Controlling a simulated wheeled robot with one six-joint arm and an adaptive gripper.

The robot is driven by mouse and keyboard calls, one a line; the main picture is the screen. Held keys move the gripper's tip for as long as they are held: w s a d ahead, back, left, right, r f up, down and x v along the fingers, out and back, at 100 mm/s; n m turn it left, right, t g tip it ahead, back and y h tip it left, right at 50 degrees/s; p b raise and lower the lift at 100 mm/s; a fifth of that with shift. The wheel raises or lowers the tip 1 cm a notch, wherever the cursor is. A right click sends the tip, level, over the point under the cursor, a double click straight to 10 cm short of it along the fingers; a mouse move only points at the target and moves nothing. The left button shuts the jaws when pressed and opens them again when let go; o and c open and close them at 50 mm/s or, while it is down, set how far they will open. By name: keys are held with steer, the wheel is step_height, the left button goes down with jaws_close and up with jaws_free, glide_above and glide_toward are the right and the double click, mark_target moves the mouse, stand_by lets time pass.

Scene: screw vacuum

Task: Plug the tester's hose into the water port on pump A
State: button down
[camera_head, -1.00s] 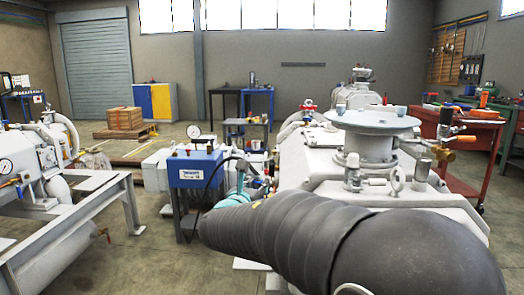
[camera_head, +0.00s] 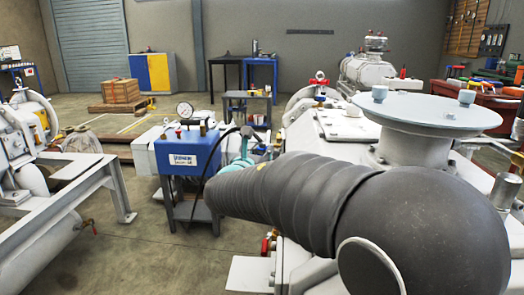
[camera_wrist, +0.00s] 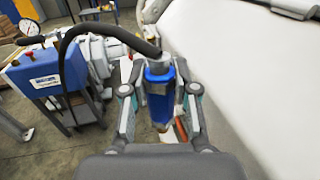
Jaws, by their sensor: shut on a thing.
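The tester is a blue box with a gauge (camera_head: 190,152) on a grey stand. It also shows at the left of the wrist view (camera_wrist: 45,75). A black hose (camera_wrist: 95,28) arches from it to a blue cylindrical hose end (camera_wrist: 158,98). My gripper (camera_wrist: 160,125) is shut around this hose end, which points downward. In the head view my gripper (camera_head: 243,148) is largely hidden by my dark arm. The large pale grey pump (camera_head: 335,125) stands to the right. No label names it as pump A, and I cannot make out its water port.
A red-handled valve (camera_head: 270,243) sits low on the grey machine, beside my arm. A grey frame (camera_head: 85,185) stands at left. Clear floor (camera_head: 130,250) lies between it and the tester. A pale casing (camera_wrist: 235,80) fills the right of the wrist view.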

steer(key=shift+s+b, duration=0.1)
steer(key=shift+b, duration=0.2)
steer(key=shift+f+b, duration=2.4)
steer(key=shift+f, duration=0.5)
steer(key=shift+f+b, duration=1.55)
steer(key=shift+b, duration=0.15)
steer(key=c, duration=0.8)
jaws_free()
steer(key=v, duration=1.2)
steer(key=shift+s, duration=0.1)
